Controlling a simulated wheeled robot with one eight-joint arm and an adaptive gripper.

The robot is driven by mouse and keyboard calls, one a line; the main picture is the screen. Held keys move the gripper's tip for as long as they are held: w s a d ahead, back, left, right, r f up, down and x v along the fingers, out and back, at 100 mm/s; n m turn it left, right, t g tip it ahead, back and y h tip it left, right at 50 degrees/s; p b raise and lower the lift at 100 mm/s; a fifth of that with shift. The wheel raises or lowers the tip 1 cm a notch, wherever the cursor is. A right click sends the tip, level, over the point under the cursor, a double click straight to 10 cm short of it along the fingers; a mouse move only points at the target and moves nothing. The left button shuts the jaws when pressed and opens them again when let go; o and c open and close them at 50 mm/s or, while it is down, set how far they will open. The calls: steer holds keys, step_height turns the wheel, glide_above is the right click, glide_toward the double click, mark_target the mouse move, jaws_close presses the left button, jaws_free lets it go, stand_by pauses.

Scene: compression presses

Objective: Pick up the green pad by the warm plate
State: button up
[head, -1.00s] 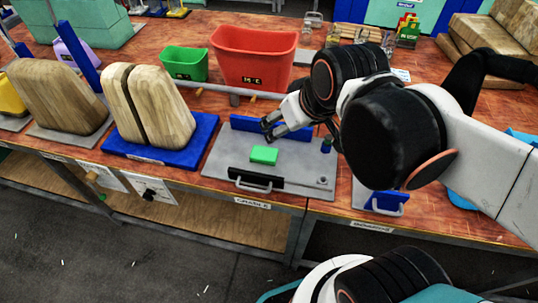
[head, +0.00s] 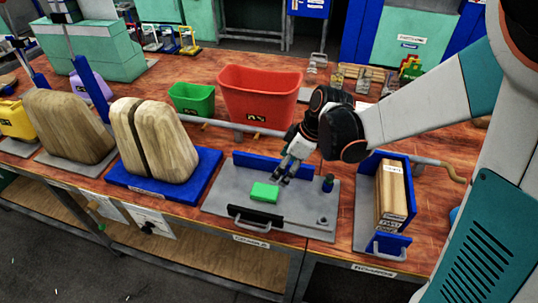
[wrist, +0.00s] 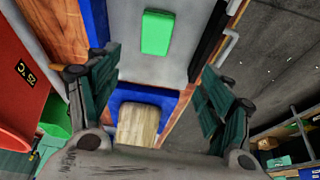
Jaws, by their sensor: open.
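The green pad (head: 265,192) lies flat on a grey plate (head: 228,203) that has a blue back wall and a black front bar with a handle. My gripper (head: 281,178) is just above and to the right of the pad in the head view, apart from it. In the wrist view, the pad (wrist: 157,32) shows beyond the two fingers, near the top middle. The fingers (wrist: 160,95) are spread wide with nothing between them. I cannot tell which surface is the warm plate.
A blue wall (head: 270,164) stands behind the pad. A dark blue knob (head: 328,184) is at its right. A wooden block on a blue base (head: 193,186) stands left. A red bin (head: 258,95) and green bin (head: 192,97) are behind. A blue-ended holder (head: 391,243) is right.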

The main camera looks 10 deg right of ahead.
steer(key=f, duration=0.2)
steer(key=n+b, duration=0.1)
steer(key=b, duration=0.2)
glide_above(267, 190)
steer(key=s+d, duration=0.2)
step_height(267, 190, down, 8)
steer(key=shift+w+d+r, duration=0.1)
steer(key=shift+w+b+x, duration=0.15)
steer(key=shift+b+x, duration=0.4)
steer(key=shift+x, duration=0.8)
steer(key=shift+w+b+x, duration=0.15)
steer(key=shift+b+x, duration=0.4)
steer(key=shift+x, duration=0.75)
steer(key=shift+d, duration=0.1)
steer(key=shift+c, duration=0.5)
steer(key=c, duration=0.8)
steer(key=shift+c, duration=0.2)
steer(key=shift+r, duration=0.15)
